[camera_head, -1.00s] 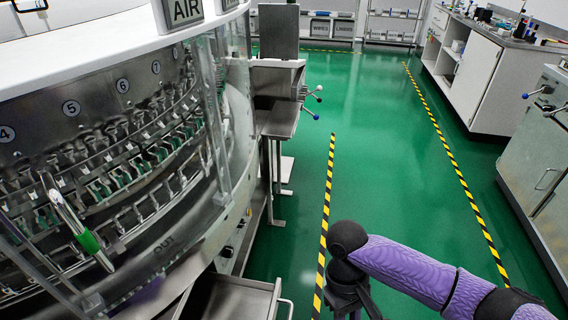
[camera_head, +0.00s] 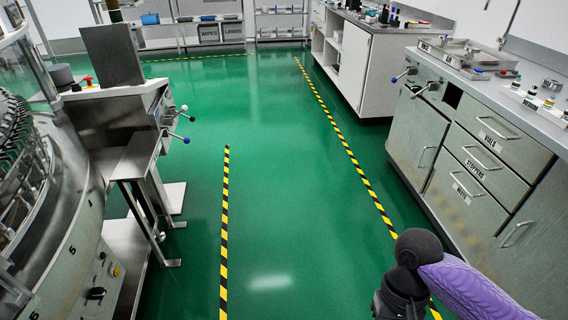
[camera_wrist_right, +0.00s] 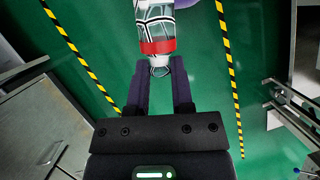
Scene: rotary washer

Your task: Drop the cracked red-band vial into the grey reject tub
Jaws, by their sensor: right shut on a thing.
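The red-band vial (camera_wrist_right: 155,28) shows in the right wrist view. It is clear glass with dark crack-like lines and a red band near its lower end in the picture. My right gripper (camera_wrist_right: 160,72) is shut on that end, one dark finger on each side. The vial's far end is cut off by the picture's top edge. In the head view my right arm is at the lower right, and its fingers and the vial do not show. I do not see a grey reject tub in either view. My left gripper is not in view.
The rotary washer (camera_head: 70,235) stands at the left with a steel outfeed stand (camera_head: 135,160). At the right is a steel counter with labelled drawers (camera_head: 480,165), holding trays and small items. A white bench (camera_head: 365,70) stands behind. Green floor with striped tape is clear between them.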

